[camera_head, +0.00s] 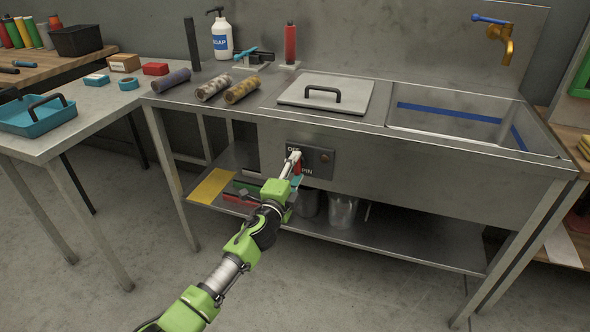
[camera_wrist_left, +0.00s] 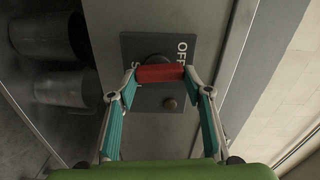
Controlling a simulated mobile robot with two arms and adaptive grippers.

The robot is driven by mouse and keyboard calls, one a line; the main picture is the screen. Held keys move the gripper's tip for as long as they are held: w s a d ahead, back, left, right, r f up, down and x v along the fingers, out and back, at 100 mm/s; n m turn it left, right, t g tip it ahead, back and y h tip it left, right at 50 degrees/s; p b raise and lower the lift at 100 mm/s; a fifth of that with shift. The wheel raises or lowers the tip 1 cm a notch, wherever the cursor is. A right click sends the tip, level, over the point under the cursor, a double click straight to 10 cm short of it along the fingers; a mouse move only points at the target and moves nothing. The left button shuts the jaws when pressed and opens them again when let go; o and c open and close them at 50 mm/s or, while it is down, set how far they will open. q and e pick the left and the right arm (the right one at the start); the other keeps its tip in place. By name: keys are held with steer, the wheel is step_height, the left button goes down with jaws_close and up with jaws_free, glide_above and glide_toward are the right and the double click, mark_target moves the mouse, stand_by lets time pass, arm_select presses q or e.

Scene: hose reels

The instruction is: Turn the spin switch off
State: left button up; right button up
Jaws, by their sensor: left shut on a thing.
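The spin switch has a dark panel (camera_head: 320,161) on the front of the steel sink bench, marked "OFF" above and a partly covered "SPIN" below. Its red handle (camera_wrist_left: 160,74) lies between the fingers of my left gripper (camera_head: 294,160). In the left wrist view the two fingertips (camera_wrist_left: 160,76) press on the ends of the red handle, with the panel (camera_wrist_left: 183,104) behind. The handle's exact angle between the marks is hard to tell. My right gripper is in neither view.
A lidded cover (camera_head: 350,93) and a sink basin with blue tape (camera_head: 450,112) are above the panel. A lower shelf (camera_head: 400,239) holds clear and dark containers. A side table (camera_head: 60,140) stands left; the floor in front is clear.

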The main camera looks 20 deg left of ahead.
arm_select(q)
steer(key=shift+m, duration=0.6)
steer(key=shift+f, duration=0.1)
steer(key=o, duration=1.1)
steer(key=s, duration=1.2)
steer(key=shift+a, duration=0.15)
